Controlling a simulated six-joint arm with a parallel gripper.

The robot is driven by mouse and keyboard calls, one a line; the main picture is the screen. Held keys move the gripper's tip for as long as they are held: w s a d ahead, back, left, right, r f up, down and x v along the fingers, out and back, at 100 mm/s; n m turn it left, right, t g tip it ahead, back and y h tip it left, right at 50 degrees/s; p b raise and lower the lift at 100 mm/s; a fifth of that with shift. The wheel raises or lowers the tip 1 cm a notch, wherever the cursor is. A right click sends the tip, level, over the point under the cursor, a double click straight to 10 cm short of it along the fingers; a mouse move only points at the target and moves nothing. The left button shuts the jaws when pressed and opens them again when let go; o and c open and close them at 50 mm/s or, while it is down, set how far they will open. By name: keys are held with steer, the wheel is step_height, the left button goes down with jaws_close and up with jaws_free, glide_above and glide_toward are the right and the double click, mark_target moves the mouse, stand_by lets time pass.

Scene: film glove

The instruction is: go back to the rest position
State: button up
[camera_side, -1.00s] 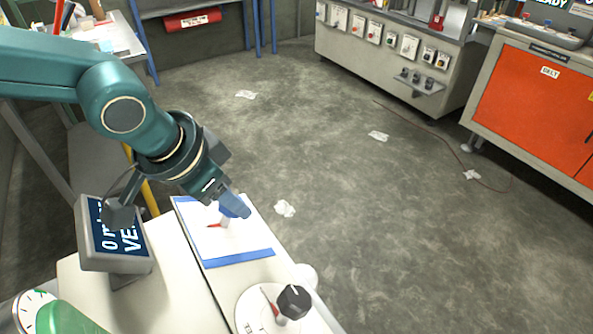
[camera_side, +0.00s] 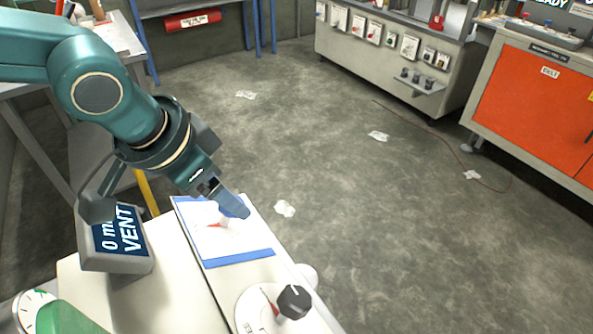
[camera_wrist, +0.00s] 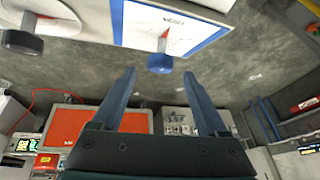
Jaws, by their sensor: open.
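My gripper (camera_side: 229,203) is in the side view, over the far end of a white panel with a blue border (camera_side: 240,260). In the wrist view my gripper (camera_wrist: 161,77) shows two spread fingers with nothing between them. The same blue-bordered panel (camera_wrist: 208,12) is at the top there. A blue knob (camera_wrist: 160,64) with a red pointer stands on the panel, just beyond the fingertips in the picture and apart from them. In the side view my fingers partly hide the knob area.
A dark knob (camera_side: 293,301) stands on a round dial plate at the bench's near end. A screen reading "VENT" (camera_side: 124,230) stands left of the panel, close below my wrist. A green object (camera_side: 65,318) and a gauge (camera_side: 32,305) are at lower left. Open floor lies right.

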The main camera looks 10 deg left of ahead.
steer(key=v, duration=0.2)
steer(key=shift+s+r, duration=0.1)
steer(key=shift+r, duration=0.15)
